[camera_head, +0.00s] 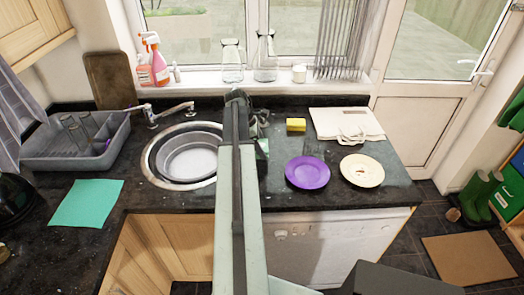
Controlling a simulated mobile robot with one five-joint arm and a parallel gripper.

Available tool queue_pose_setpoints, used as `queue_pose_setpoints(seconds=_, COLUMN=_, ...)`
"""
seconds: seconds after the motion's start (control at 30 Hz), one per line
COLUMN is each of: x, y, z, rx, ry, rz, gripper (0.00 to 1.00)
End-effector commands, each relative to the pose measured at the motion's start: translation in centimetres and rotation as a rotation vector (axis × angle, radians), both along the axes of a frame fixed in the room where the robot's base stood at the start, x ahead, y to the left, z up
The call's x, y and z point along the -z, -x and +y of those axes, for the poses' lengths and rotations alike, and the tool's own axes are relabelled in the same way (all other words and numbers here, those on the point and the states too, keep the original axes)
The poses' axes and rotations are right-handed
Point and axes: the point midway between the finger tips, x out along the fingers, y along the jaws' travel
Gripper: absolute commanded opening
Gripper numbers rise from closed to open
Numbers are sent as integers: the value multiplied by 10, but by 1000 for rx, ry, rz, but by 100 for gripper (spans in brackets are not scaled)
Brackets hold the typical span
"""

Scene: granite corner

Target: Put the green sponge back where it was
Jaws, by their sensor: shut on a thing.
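My arm reaches up the middle of the view over the worktop, and my gripper (260,122) is at its far end, just right of the sink. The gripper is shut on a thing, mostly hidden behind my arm.
The sink with a grey bowl (188,158) is left of my arm. A dish rack (70,155) and teal cloth (85,203) are at the left.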

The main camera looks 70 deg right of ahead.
Motion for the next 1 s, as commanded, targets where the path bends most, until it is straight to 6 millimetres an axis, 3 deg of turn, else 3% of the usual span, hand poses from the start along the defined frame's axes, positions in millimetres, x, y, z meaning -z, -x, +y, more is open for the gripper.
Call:
queue_pose_setpoints(seconds=0.07, x=1, y=-5, z=-12, rx=0, ry=0, rz=0, gripper=47)
queue_pose_setpoints(seconds=0.33, x=2, y=-9, z=-22, rx=0, ry=0, rz=0, gripper=47)
queue_pose_setpoints(seconds=0.53, x=41, y=-8, z=-22, rx=1, ry=-1, rz=0, gripper=47)
queue_pose_setpoints(seconds=0.93, x=42, y=-8, z=-22, rx=2, ry=0, rz=0, gripper=47)
queue_pose_setpoints(seconds=0.97, x=41, y=-8, z=-22, rx=2, ry=0, rz=0, gripper=88)
queue_pose_setpoints(seconds=1.0, x=40, y=-8, z=-22, rx=2, ry=0, rz=0, gripper=99)
